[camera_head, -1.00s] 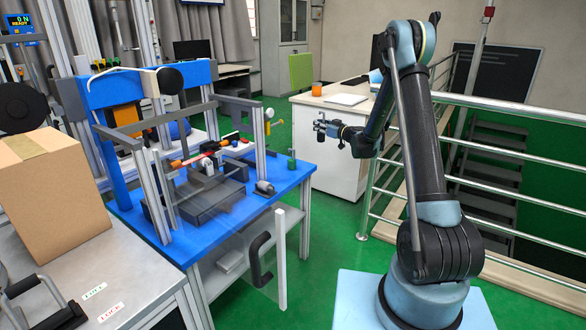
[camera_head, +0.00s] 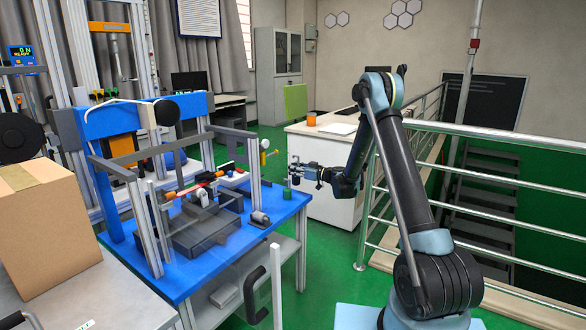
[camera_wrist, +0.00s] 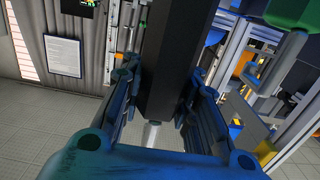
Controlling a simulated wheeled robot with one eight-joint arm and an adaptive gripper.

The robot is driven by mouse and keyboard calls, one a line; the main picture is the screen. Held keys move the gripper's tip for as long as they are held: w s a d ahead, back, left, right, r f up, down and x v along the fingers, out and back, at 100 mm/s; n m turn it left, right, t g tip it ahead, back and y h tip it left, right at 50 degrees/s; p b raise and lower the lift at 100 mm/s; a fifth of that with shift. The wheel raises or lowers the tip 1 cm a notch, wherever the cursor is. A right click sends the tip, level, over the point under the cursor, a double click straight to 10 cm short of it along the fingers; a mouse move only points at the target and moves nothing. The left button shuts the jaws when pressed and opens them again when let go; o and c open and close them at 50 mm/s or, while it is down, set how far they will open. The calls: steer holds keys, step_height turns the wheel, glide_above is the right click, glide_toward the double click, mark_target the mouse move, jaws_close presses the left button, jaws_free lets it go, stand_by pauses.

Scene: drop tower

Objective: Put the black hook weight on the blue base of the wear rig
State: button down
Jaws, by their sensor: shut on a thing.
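My gripper (camera_head: 293,170) is shut on a black block-shaped weight, taken to be the black hook weight; it fills the gap between the fingers in the wrist view (camera_wrist: 172,60). A pale rod shows at the weight's lower end there. The weight is too small to make out clearly in the head view. The blue base (camera_head: 283,216) of the wear rig is the blue tabletop on the left. My gripper is by its far right corner, seemingly above it; the exact height is unclear.
A green weight (camera_head: 287,194) stands on the blue base just below my gripper in the picture; it shows close by in the wrist view (camera_wrist: 291,14). A grey cylinder (camera_head: 260,218) and metal uprights (camera_head: 255,172) stand left of it. Steel railings (camera_head: 480,150) run at the right.

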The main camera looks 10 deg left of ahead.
steer(key=shift+f, duration=2.15)
steer(key=c, duration=1.2)
jaws_free()
steer(key=shift+f, duration=0.1)
